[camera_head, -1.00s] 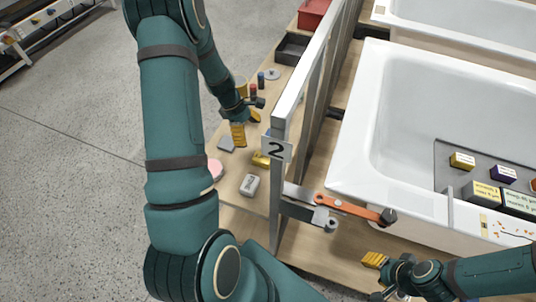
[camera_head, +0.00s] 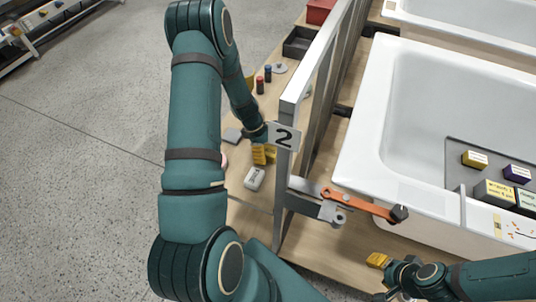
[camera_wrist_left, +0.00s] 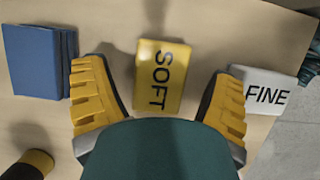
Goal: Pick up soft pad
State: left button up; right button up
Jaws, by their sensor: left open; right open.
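The soft pad is a yellow block marked SOFT (camera_wrist_left: 162,78). In the left wrist view it lies on the wooden bench top, centred between my open left fingers (camera_wrist_left: 158,105), with a gap on each side. In the head view my left gripper (camera_head: 264,154) is low over the bench beside the number 2 post, and its yellow fingers hide most of the pad. My right gripper (camera_head: 381,275) is at the bottom right, near the tub's lower front; its yellow fingers show in part and no object shows in it.
A white pad marked FINE (camera_wrist_left: 266,92) lies just right of the soft pad; it also shows in the head view (camera_head: 254,178). A blue-grey block (camera_wrist_left: 38,62) lies to the left. The metal post with the 2 sign (camera_head: 284,137) stands close by. A white bathtub (camera_head: 372,130) is beyond it.

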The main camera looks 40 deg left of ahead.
aim_at(268, 150)
pick_arm(q)
jog(key=shift+f, duration=0.1)
jog(key=shift+c, duration=0.4)
jog(key=c, duration=1.2)
notch_tip(268, 150, up, 10)
jog(key=p, duration=0.3)
jog(key=o, duration=0.6)
jog(key=c, duration=0.5)
